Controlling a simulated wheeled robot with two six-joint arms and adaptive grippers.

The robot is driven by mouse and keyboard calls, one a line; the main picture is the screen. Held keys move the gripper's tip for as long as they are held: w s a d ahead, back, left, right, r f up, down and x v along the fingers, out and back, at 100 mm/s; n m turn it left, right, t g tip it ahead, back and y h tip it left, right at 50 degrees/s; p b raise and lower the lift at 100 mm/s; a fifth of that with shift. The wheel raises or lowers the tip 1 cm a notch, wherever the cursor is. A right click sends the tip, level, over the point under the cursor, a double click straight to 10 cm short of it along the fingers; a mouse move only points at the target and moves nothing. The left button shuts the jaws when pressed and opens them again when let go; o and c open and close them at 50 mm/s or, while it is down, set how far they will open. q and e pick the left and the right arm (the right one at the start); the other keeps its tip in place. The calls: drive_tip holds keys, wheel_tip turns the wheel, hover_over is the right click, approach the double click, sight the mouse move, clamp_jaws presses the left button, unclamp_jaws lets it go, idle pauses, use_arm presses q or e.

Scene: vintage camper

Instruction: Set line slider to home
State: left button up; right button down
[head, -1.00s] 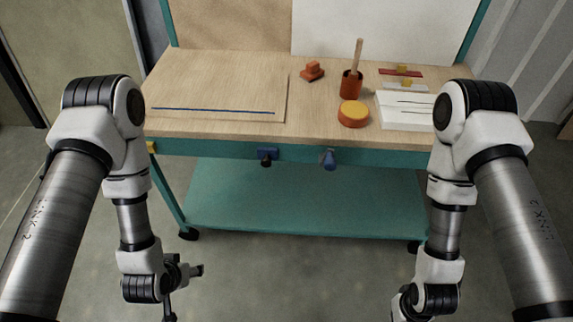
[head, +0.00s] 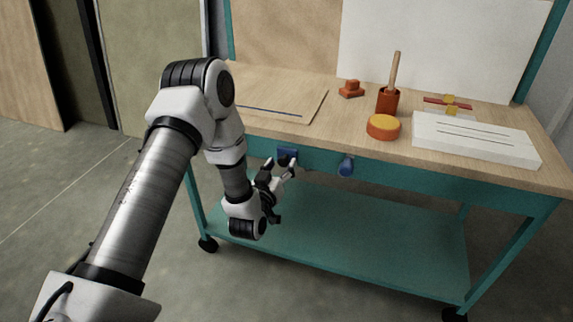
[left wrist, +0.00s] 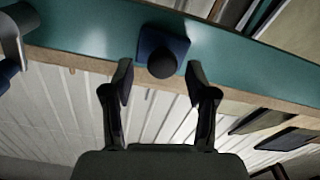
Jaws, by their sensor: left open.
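No part is labelled as the line slider, so I cannot tell for sure which one it is. A blue square plate (head: 287,155) is on the teal front rail of the bench. In the left wrist view a round black knob (left wrist: 162,64) sticks out from this blue plate (left wrist: 176,43). My left gripper (head: 281,168) is open just in front of it. In the left wrist view my left gripper's fingers (left wrist: 161,84) are spread to either side of the knob, with nothing between them; contact is not visible. My right gripper is out of view.
A blue cylindrical knob (head: 346,166) is on the same rail, to the right. On the bench top are a board with a blue line (head: 300,105), an orange block (head: 351,89), a cup with a stick (head: 388,102), a yellow-topped puck (head: 383,127) and a slotted white block (head: 475,137).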

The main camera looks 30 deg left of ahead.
use_arm(q)
drive_tip(key=x, duration=0.2)
drive_tip(key=shift+w+a+f, duration=0.1)
drive_tip(key=shift+w+a, duration=0.05)
drive_tip(key=shift+w, duration=0.1)
clamp_jaws()
drive_tip(key=shift+a, duration=0.1)
